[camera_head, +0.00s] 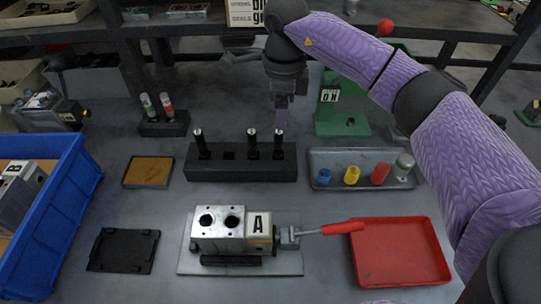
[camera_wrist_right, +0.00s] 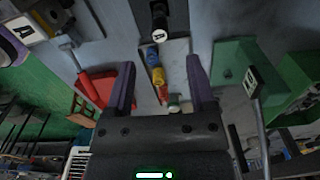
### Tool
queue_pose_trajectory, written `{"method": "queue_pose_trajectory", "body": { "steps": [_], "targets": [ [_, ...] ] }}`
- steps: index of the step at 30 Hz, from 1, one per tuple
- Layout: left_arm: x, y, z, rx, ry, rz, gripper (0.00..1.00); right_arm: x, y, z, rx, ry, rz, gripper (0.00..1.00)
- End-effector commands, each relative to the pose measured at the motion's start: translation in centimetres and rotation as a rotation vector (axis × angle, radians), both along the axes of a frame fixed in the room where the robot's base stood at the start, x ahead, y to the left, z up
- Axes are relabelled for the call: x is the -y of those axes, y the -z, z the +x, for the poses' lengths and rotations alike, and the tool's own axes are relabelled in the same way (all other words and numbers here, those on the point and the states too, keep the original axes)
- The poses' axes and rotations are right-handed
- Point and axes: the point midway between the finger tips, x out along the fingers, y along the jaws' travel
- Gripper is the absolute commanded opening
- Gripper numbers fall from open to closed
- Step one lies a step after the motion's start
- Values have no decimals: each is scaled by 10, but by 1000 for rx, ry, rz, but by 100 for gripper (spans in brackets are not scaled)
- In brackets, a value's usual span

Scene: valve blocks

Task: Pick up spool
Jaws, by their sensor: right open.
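Black spools with silver tops stand upright in a black rack (camera_head: 190,171): a left one (camera_head: 203,149), a middle one (camera_head: 252,150) and a right one (camera_head: 279,149). One rack slot between the left and middle spools is empty. My right gripper (camera_head: 282,118) points down just behind and above the right spool. In the right wrist view my right gripper (camera_wrist_right: 160,68) is open with nothing between its fingers. A dark spool with a bright end (camera_wrist_right: 159,24) shows beyond the fingertips, apart from them. My left gripper is not in view.
A metal valve block labelled A (camera_head: 222,240) sits in front of the rack, beside a red-handled lever (camera_head: 340,228). A grey tray (camera_head: 335,154) of coloured parts, a green stand (camera_head: 340,120) and a red tray (camera_head: 400,275) lie right. A blue bin (camera_head: 60,215) is at left.

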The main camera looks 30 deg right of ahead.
Motion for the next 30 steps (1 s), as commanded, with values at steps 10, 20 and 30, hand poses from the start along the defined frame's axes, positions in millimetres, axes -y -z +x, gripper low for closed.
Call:
{"method": "queue_pose_trajectory", "body": {
  "steps": [10, 20, 30],
  "targets": [
    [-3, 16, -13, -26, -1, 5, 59, -2, 57, 2, -3, -1, 3, 70],
    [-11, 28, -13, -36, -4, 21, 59, -4, 94, 6, 2, -1, 3, 70],
    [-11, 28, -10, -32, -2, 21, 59, -4, 93, 6, 2, -1, 3, 13]
  ]
}}
